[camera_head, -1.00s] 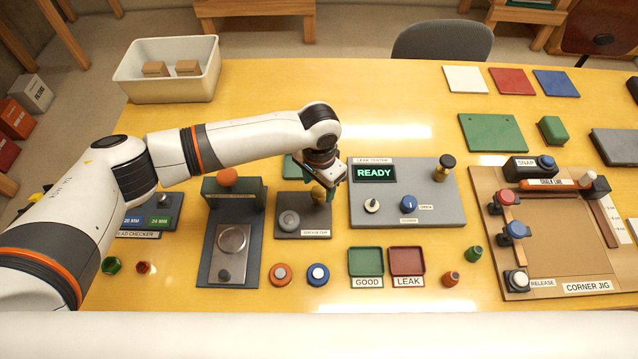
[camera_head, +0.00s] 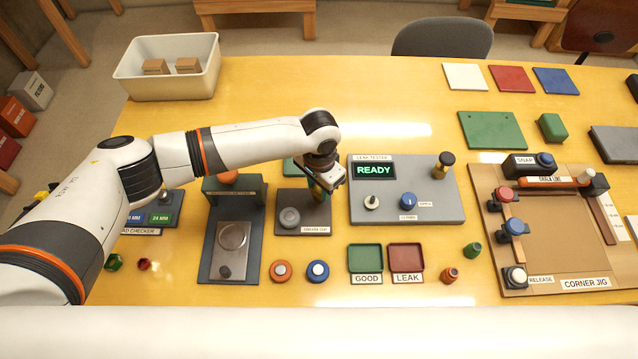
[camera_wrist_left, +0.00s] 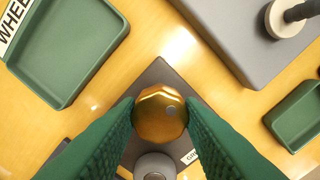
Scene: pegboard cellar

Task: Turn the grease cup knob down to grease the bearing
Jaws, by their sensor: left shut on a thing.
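In the head view my left gripper (camera_head: 319,191) points down over the back right of the dark grease cup base (camera_head: 308,222), and arm and fingers hide most of the knob. A grey round cap (camera_head: 289,217) sits on the same base, left of the knob; it also shows in the left wrist view (camera_wrist_left: 155,166). My right gripper is not in view.
The leak tester (camera_head: 440,205), reading READY, stands close on the right. A dark press-like station (camera_head: 208,262) stands close on the left. A green tray (camera_head: 365,258), a red tray (camera_head: 406,257) and orange (camera_head: 281,270) and blue (camera_head: 317,270) round parts lie in front.

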